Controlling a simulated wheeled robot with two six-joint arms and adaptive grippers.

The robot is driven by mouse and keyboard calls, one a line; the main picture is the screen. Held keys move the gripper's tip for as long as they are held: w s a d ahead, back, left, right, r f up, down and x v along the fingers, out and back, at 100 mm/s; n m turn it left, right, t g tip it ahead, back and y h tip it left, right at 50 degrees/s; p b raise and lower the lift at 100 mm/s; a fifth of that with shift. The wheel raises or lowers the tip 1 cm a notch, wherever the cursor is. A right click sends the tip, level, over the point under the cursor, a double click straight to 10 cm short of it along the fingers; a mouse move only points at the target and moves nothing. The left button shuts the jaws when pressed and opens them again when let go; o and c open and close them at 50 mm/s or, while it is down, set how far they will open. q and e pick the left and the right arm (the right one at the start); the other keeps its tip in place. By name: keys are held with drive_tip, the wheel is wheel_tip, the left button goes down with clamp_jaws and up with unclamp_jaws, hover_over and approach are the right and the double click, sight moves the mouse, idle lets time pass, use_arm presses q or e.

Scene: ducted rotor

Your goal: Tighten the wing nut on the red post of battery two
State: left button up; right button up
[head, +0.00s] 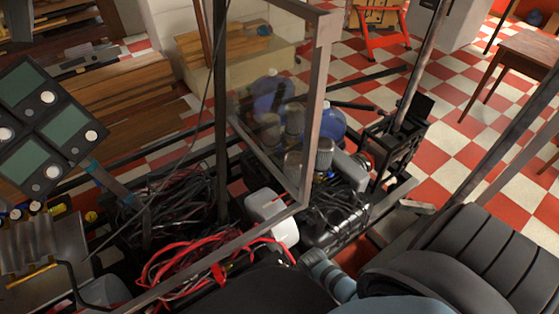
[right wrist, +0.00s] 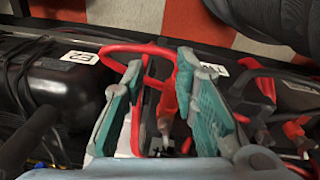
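In the right wrist view, my right gripper (right wrist: 160,75) is open, its two teal-padded fingers spread apart. A red cable end (right wrist: 166,95) lies between the fingers and runs down to a small grey metal piece (right wrist: 165,127), which may be the wing nut; its shape is unclear. A black battery (right wrist: 65,85) with a white label lies to the left; the label's number is not surely readable. More red leads (right wrist: 258,85) show to the right, over another dark case with labels. In the head view, neither gripper's fingertips can be made out.
A red cable bundle (head: 190,260) lies at the lower middle in the head view. A metal-framed clear panel (head: 268,85) stands above it. A black seat (head: 465,255) fills the lower right, and a screen cluster (head: 45,130) stands at the left. Black cables (head: 165,215) lie behind.

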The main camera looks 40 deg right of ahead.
drive_tip(key=n, duration=0.1)
approach(283, 264)
wheel_tip(283, 264, down, 2)
drive_tip(key=s+d, duration=0.2)
wheel_tip(283, 264, up, 7)
drive_tip(key=w+a+n+b, duration=0.1)
drive_tip(key=w+b, duration=0.1)
drive_tip(key=w, duration=0.1)
drive_tip(key=shift+g+y, duration=0.3)
wheel_tip(283, 264, down, 14)
drive_tip(key=b, duration=0.7)
drive_tip(key=shift+s+a+r, duration=0.1)
drive_tip(key=shift+s+a, duration=0.05)
use_arm(q)
wheel_tip(283, 264, down, 10)
drive_tip(key=shift+s, duration=0.15)
drive_tip(key=shift+r, duration=0.1)
use_arm(e)
drive_tip(key=shift+r, duration=0.1)
use_arm(q)
drive_tip(key=shift+a, duration=0.15)
use_arm(e)
clamp_jaws()
